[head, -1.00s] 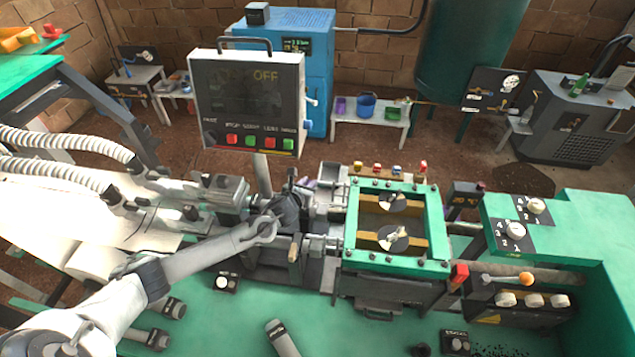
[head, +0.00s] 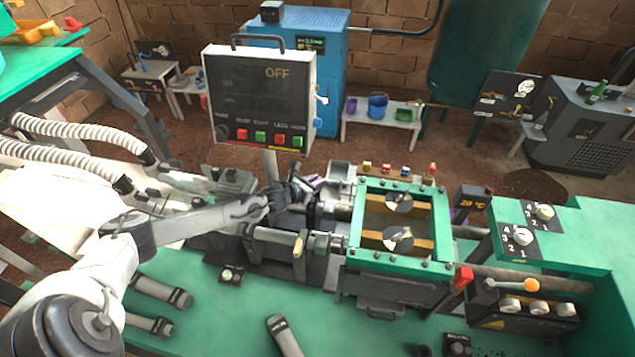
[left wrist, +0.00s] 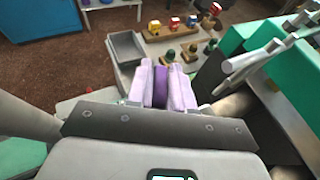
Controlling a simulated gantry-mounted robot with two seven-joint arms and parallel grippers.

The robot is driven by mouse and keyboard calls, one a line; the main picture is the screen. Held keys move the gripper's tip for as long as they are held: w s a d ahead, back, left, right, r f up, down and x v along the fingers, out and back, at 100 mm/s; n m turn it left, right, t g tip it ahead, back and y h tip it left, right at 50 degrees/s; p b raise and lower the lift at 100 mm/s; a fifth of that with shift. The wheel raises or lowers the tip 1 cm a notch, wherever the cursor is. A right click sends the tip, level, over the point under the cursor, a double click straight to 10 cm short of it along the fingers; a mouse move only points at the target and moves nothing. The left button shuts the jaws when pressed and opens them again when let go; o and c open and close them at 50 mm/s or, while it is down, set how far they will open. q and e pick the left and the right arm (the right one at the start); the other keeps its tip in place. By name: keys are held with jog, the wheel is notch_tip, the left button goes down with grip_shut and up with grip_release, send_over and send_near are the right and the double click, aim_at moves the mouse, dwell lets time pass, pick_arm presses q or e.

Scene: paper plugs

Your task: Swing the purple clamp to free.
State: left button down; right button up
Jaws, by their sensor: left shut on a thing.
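The purple clamp's handle (left wrist: 160,88) shows in the left wrist view as a dark purple bar between two pale lilac fingers. My left gripper (left wrist: 160,78) is shut on it. In the head view my left gripper (head: 304,188) reaches in from the left to the back side of the grey mechanism, left of the green frame. A small bit of purple (head: 316,181) shows at its tip; the rest of the clamp is hidden there by the gripper and the mechanism. My right gripper is not in view.
The green frame (head: 441,225) with two round dials stands right of the gripper. A control panel (head: 262,95) on a post reads OFF just behind the arm. A grey tray (left wrist: 128,50) and small coloured knobbed pieces (left wrist: 175,24) lie beyond the clamp.

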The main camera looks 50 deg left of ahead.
pick_arm(q)
jog(key=c, duration=1.1)
grip_release()
jog(key=shift+p+v, duration=0.3)
jog(key=shift+v, duration=5.1)
